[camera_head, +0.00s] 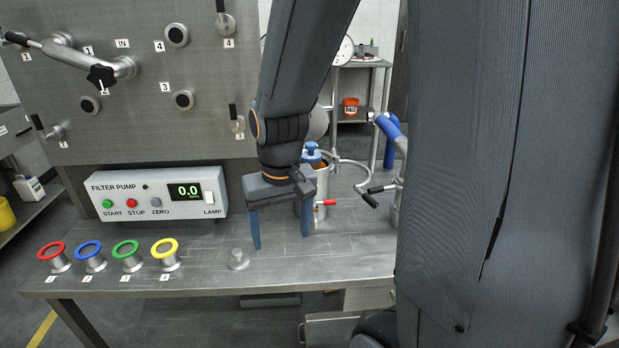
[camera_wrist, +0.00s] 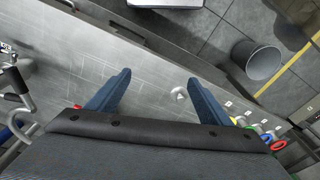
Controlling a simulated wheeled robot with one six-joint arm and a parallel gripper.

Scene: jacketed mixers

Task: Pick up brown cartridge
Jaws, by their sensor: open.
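My gripper (camera_head: 281,242) is open and points down over the metal bench, with nothing between its fingers. Its two blue fingers also show in the wrist view (camera_wrist: 160,76), above bare bench top. Just behind the gripper in the head view stands a metal canister (camera_head: 307,208) with a blue top piece (camera_head: 313,152). A brown part (camera_head: 319,167) shows at the canister's mouth beneath the blue piece. It may be the brown cartridge, but my gripper and wrist hide much of it. No brown cartridge shows in the wrist view.
A small metal peg (camera_head: 238,261) stands left of my gripper. Red, blue, green and yellow ringed holders (camera_head: 123,253) line the bench's left side. The filter pump box (camera_head: 158,193) is behind them. A red-handled valve (camera_head: 325,203) juts out right of the canister. The front bench edge is clear.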

